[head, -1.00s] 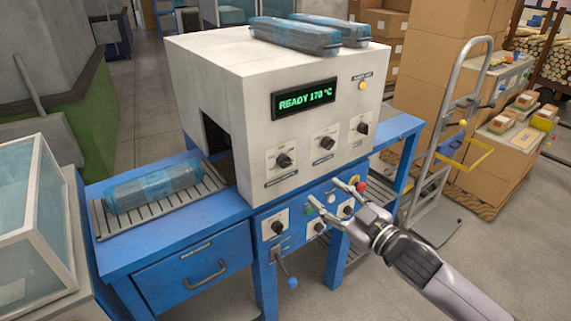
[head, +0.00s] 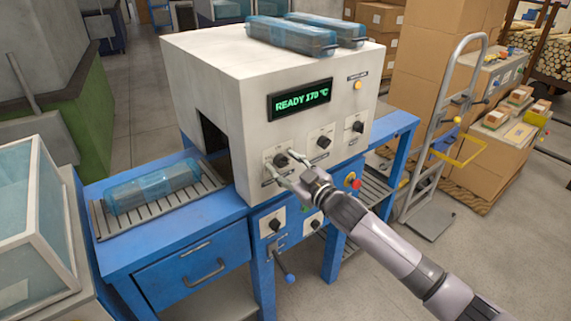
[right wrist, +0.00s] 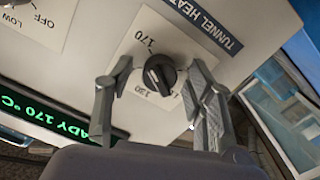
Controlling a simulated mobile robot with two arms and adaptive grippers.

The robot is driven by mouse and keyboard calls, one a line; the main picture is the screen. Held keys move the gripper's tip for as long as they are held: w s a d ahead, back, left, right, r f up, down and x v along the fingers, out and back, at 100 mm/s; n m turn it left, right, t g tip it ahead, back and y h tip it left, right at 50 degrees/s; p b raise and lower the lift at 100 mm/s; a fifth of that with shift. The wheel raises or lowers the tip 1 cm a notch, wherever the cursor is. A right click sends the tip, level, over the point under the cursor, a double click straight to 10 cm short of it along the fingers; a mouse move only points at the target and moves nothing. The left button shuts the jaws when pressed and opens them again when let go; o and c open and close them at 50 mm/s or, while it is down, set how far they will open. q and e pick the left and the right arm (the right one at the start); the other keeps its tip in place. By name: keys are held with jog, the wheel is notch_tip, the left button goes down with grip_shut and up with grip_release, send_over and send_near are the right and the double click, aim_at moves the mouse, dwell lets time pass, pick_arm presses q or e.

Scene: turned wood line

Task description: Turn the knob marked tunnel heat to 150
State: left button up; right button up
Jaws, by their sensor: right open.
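In the head view the knob (head: 281,160) is the leftmost on the white machine's front (head: 240,165). My right gripper (head: 283,166) is open at this knob. In the right wrist view its fingers (right wrist: 158,82) stand apart on either side of the knob, with gaps. The green display (head: 302,98) reads READY 170 °C. My left gripper is not in view.
Two more black knobs (head: 323,141) (head: 357,127) sit to the right. Below, a blue panel (head: 262,220) carries more knobs and a red button (head: 355,184), partly behind my arm. A wrapped bundle (head: 152,188) lies on the rollers at left.

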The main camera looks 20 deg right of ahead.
jog(key=c, duration=1.2)
jog(key=shift+o, duration=0.2)
jog(key=shift+n, duration=0.5)
jog(key=n+p, duration=0.1)
jog(key=n, duration=0.3)
jog(key=shift+n, duration=0.4)
jog(key=n+p, duration=0.1)
jog(key=n, duration=0.5)
jog(key=o, duration=1.2)
jog(key=shift+c, duration=0.2)
